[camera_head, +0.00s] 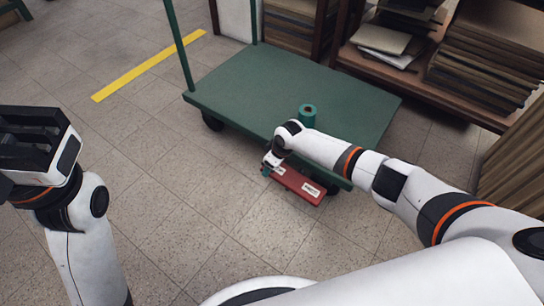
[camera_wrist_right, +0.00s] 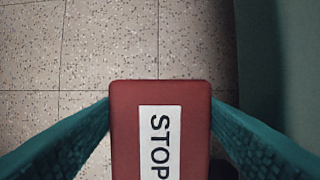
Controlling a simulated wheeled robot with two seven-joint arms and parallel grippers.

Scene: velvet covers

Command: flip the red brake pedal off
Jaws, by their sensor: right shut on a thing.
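The red brake pedal (camera_head: 300,187) sticks out from under the near edge of the green cart (camera_head: 240,75) in the head view and carries white labels. In the right wrist view the red pedal (camera_wrist_right: 124,135) shows a white label reading STOP. My right gripper (camera_head: 268,169) is at the pedal's left end. Its teal fingers lie on both sides of the pedal in the wrist view, shut on it. My left gripper (camera_head: 38,140) is raised at the left of the head view, away from the cart; its finger gap is not clear.
A teal roll (camera_head: 308,116) stands on the cart deck near my right wrist. Shelves (camera_head: 425,80) with stacked flat boards (camera_head: 480,65) stand behind, at the right. A yellow floor line (camera_head: 150,66) runs at the left. The tiled floor left of the cart is clear.

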